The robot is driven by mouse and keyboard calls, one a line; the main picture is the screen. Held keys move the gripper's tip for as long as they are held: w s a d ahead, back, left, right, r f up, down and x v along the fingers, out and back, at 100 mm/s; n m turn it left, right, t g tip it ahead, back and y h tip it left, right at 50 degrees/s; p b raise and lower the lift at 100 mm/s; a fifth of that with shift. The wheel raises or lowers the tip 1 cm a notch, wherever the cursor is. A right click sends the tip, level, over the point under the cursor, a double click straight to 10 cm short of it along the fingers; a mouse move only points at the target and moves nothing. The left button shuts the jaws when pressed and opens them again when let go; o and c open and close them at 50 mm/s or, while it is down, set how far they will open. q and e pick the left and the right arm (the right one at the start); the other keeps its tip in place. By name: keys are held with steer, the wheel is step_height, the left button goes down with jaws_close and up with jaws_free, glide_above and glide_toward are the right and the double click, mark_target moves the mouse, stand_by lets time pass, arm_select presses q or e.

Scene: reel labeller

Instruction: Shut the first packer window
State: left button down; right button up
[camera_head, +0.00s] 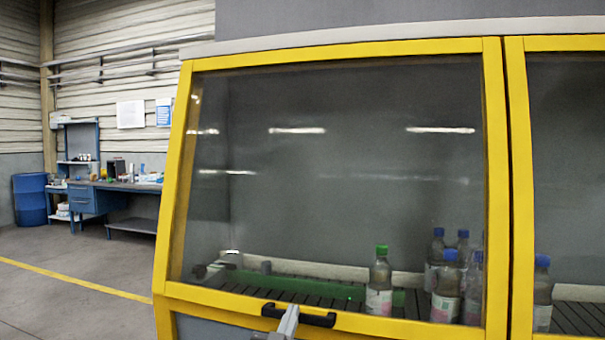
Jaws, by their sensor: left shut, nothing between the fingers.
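The packer window (330,52) on the left has a yellow frame around a large clear pane and fills the middle of the head view. Its lower rail lies close to the yellow frame below; I cannot tell whether a small gap remains. A black bar handle (318,320) is fixed on the lower rail. My left gripper (290,315) is shut and empty, in front of the handle and overlapping its middle. I cannot tell whether it touches the handle. My right gripper is out of view.
A second yellow-framed window (516,180) adjoins on the right. Behind the glass, bottles with blue caps and one green-capped bottle (379,285) stand on a dark conveyor. A blue workbench (85,198) and blue drum (30,200) stand far left, with open floor before them.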

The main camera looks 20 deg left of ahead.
arm_select(q)
steer(key=shift+f, duration=0.5)
